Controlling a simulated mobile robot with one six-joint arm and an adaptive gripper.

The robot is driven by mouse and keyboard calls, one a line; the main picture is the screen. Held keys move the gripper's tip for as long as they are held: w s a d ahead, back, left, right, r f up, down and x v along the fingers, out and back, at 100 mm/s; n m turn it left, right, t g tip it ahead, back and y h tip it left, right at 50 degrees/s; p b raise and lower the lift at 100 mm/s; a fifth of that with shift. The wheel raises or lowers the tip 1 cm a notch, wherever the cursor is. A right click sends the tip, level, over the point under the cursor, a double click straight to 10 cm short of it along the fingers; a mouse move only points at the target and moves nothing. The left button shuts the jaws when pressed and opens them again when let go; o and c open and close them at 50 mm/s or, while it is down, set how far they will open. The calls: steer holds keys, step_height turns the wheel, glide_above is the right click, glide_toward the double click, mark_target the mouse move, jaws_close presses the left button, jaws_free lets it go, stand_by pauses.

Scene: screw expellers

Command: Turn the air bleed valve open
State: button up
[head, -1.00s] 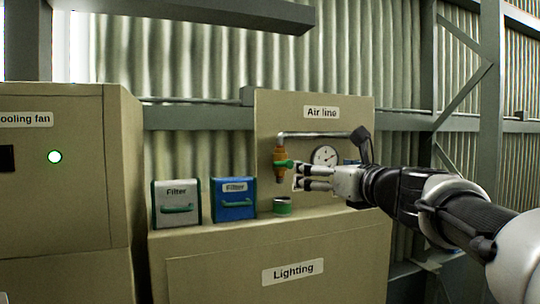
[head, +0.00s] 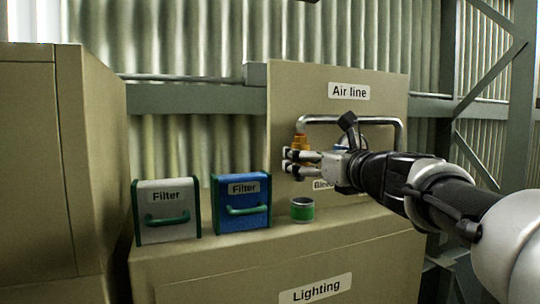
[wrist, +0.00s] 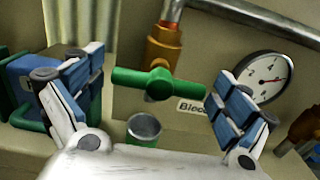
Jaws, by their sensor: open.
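The air bleed valve has a brass body (wrist: 163,47) under a grey pipe and a green bar handle (wrist: 185,86). The handle lies roughly horizontal in the wrist view, its left end near my left finger and its right end near my right finger. My gripper (wrist: 160,72) is open, with one finger on each side of the handle; I cannot tell whether either touches it. In the head view my gripper (head: 289,161) is in front of the valve (head: 300,142) and hides the handle. The "Bleed" label (wrist: 191,106) is partly covered.
A pressure gauge (wrist: 264,76) is close by my right finger. A green-banded cup (head: 302,210) stands on the ledge below. A blue filter (head: 241,203) and a grey filter (head: 166,211) stand to the left. The "Air line" panel (head: 388,92) is behind.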

steer(key=shift+w+a, duration=0.1)
steer(key=shift+w, duration=0.2)
steer(key=shift+s+r, duration=0.15)
steer(key=shift+s, duration=0.35)
steer(key=shift+w, duration=0.2)
steer(key=c, duration=1.1)
